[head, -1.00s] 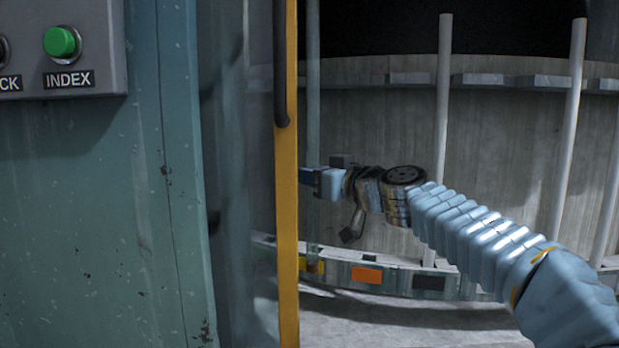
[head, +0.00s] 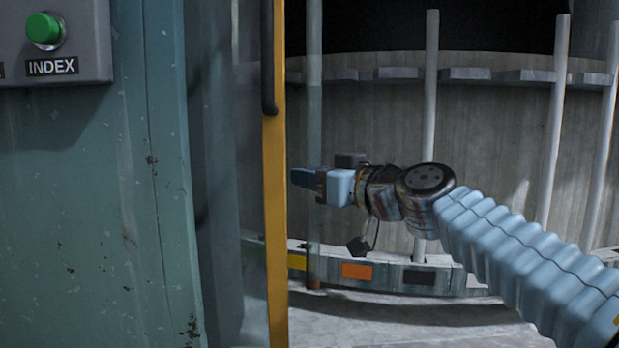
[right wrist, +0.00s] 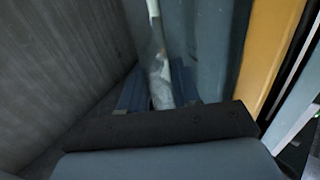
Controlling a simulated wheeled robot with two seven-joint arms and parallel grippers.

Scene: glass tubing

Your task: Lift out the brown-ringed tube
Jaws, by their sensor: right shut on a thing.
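A clear, greyish glass tube (head: 314,100) stands upright just right of the yellow post in the head view. A small brown band (head: 313,285) shows at its lower end. My right gripper (head: 304,179) reaches in from the right, level, and is shut on the tube partway up its length. In the right wrist view the tube (right wrist: 160,80) runs up between the two blue fingers (right wrist: 157,92), pale and slightly tilted in that picture. The tube's top is beyond the head view's upper edge. My left gripper is not in view.
A yellow post (head: 273,180) stands close left of my right gripper's tips. A green cabinet (head: 90,220) with a green INDEX button (head: 44,28) fills the left. Behind are grey upright rods (head: 431,100) and a low rail (head: 460,282) with colour patches. Floor right of the post looks clear.

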